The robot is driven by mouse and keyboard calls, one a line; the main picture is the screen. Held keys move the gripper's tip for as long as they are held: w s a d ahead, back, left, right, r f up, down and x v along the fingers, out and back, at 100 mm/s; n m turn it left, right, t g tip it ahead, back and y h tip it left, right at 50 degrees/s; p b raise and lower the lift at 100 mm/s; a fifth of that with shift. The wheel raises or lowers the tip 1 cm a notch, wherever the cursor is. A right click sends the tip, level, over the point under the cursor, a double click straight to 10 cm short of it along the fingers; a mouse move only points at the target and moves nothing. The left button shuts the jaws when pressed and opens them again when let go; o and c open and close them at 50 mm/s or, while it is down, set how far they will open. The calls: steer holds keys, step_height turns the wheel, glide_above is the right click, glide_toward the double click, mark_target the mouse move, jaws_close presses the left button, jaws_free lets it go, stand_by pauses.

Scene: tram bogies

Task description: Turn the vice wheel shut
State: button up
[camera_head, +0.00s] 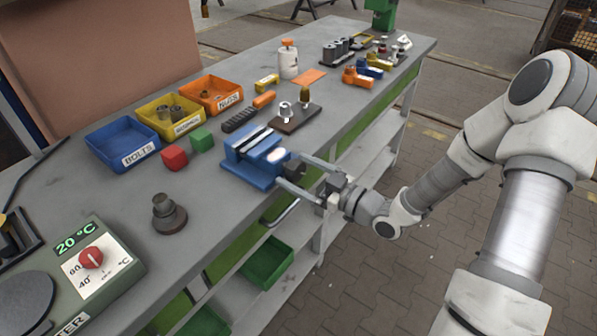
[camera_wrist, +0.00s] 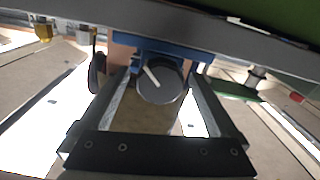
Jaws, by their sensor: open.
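The blue vice (camera_head: 250,160) sits at the front edge of the grey workbench. Its dark round wheel (camera_head: 294,171) faces out over the edge. In the wrist view the wheel (camera_wrist: 160,84) shows face-on with a pale line slanting up to the left, and part of the blue vice (camera_wrist: 180,50) shows behind it. My gripper (camera_head: 290,169) is open, with one finger on each side of the wheel. In the wrist view both fingers of my gripper (camera_wrist: 161,78) flank the wheel with visible gaps; I cannot tell whether either finger touches it.
A shelf with green bins (camera_head: 266,263) is below. The floor in front is open.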

steer(key=c, duration=1.4)
steer(key=shift+m+p, duration=0.3)
